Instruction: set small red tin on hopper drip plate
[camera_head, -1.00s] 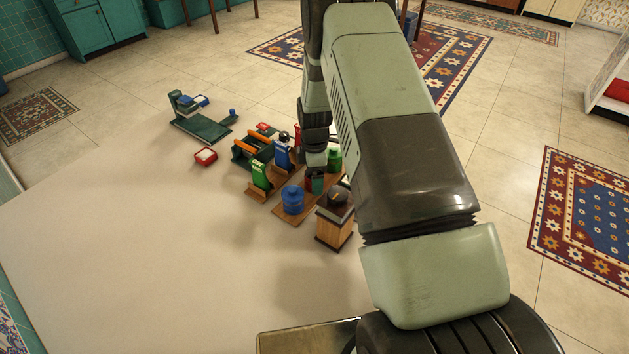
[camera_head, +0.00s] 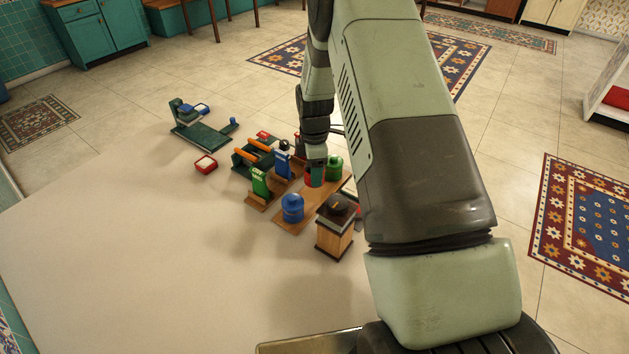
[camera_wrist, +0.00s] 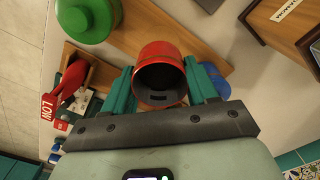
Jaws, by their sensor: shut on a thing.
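The small red tin (camera_wrist: 161,72) is between the two teal fingers of my gripper (camera_wrist: 170,90) in the wrist view. Its round dark end faces the camera. In the head view my gripper (camera_head: 315,179) is over the wooden board, with a little of the red tin (camera_head: 308,174) showing beside a finger. I cannot tell whether the tin touches the board. A wooden box with a dark top (camera_head: 336,226) stands in front of the board, probably the hopper unit. I cannot make out its drip plate for certain.
The wooden board (camera_head: 283,221) carries a blue tin (camera_head: 292,208) and a green tin (camera_head: 334,167), close to my gripper. A red-rimmed dish (camera_head: 206,164) and a dark green stand (camera_head: 202,130) lie farther left. The front table is clear.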

